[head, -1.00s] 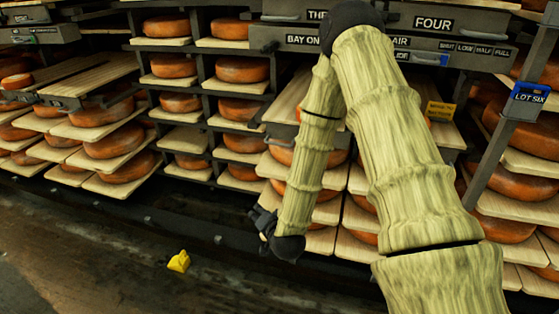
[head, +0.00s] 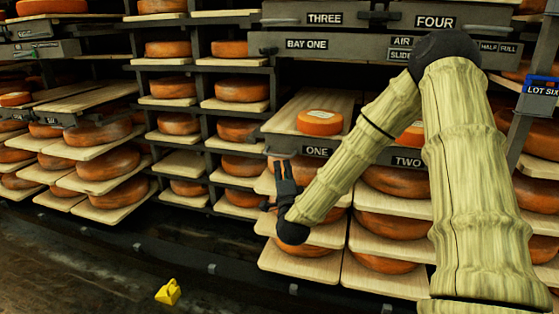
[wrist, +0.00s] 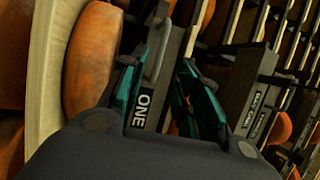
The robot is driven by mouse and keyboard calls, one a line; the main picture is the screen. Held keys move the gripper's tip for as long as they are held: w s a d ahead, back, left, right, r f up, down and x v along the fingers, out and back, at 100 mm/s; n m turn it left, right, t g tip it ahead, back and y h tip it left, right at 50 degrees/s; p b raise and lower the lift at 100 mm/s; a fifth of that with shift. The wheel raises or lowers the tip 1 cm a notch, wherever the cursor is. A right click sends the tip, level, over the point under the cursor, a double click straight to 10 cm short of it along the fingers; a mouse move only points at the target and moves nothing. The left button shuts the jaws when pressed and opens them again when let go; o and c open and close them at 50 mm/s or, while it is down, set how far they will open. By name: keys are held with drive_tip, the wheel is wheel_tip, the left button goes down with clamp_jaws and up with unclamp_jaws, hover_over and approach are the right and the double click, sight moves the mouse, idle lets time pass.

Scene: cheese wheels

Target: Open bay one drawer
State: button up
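The bay one drawer front with the ONE label (head: 316,152) is dark grey, below the BAY ONE sign (head: 306,44). A wooden board bearing an orange cheese wheel (head: 320,122) is behind it. My gripper (head: 281,166) is by the left end of this front, fingers pointing up. In the wrist view, my gripper (wrist: 166,72) is open, its teal fingers apart on either side of the ONE front (wrist: 148,100) and a pale bar-like handle (wrist: 157,50). I cannot tell whether a finger touches it. My arm hides part of the space to the right.
A TWO drawer front (head: 407,161) is to the right, partly behind my arm. THREE (head: 324,18) and FOUR (head: 435,21) fronts are above. Boards with cheese wheels (head: 385,227) are stacked below. A yellow object (head: 168,292) lies on the open floor.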

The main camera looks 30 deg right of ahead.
sight(279, 156)
drive_tip(key=b+x, duration=0.2)
drive_tip(key=x, duration=0.7)
clamp_jaws()
